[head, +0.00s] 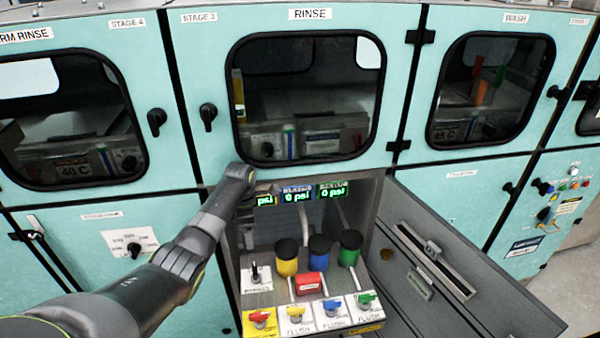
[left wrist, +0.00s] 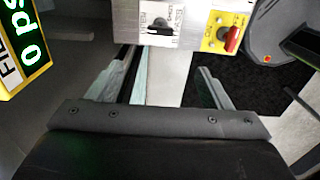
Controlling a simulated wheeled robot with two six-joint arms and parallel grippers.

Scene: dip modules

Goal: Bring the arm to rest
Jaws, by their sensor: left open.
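My left arm (head: 190,255) reaches in from the lower left of the head view. Its wrist end (head: 240,174) is in front of the machine, at the upper left of an open bay. The gripper jaws are hard to make out in that view. In the left wrist view my left gripper (left wrist: 168,68) is open, its two fingers apart with nothing held between them. A white switch panel (left wrist: 150,32) shows beyond the fingertips, and a lit pressure display (left wrist: 25,45) is close on the left. My right gripper is not in view.
The open bay holds yellow (head: 287,262), blue (head: 319,257) and green (head: 349,252) black-capped containers, a red block (head: 308,284) and flush valves (head: 298,318). An open door panel (head: 470,270) slopes down at the right. Teal cabinets with windows line the back.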

